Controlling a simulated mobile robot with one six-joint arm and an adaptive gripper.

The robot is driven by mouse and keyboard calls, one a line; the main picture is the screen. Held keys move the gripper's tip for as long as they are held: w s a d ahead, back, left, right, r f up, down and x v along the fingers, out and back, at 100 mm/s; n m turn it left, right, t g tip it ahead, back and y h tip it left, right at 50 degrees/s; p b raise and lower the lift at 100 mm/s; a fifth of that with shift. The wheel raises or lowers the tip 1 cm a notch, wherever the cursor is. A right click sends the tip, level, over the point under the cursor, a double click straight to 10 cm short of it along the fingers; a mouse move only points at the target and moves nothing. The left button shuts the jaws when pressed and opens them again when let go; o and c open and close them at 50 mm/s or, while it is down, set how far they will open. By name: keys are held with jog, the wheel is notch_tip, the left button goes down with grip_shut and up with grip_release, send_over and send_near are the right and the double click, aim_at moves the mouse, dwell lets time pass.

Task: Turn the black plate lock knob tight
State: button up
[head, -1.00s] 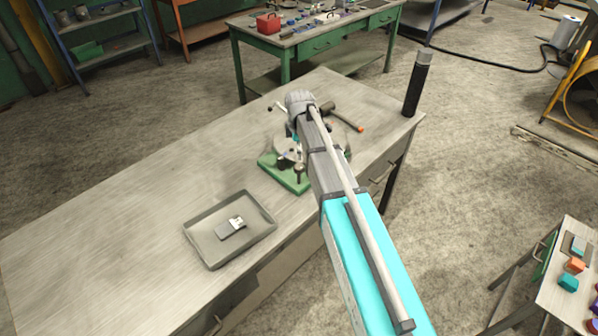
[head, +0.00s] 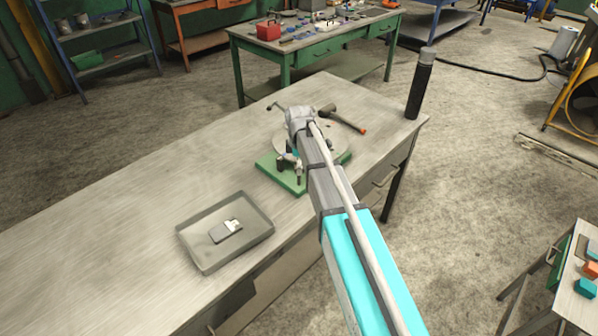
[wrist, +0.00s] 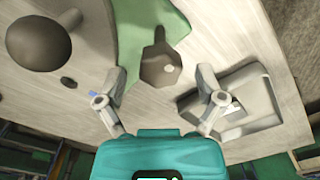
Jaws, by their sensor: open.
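A dark faceted knob (wrist: 160,66) with a small pale spot on its end shows in the middle of the wrist view, in front of a green base (wrist: 190,18). My gripper (wrist: 161,78) is open, with one finger to each side of this knob and visible gaps to both. I cannot tell how far the fingertips are from it in depth. In the head view the green base (head: 283,178) and round grey plate (head: 338,141) sit on the bench, and my wrist hides much of them. My gripper (head: 288,160) is over the near left of the plate there.
A larger dark rounded knob (wrist: 42,35) stands left of my fingers in the wrist view. A grey tray (head: 193,252) with a small part lies left on the bench. A hammer (head: 345,120) lies behind the plate; a tall black cylinder (head: 420,88) stands at the corner.

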jog(key=shift+f+b, duration=0.3)
jog(key=shift+f, duration=0.25)
jog(key=c, duration=1.2)
jog(key=shift+o, duration=0.2)
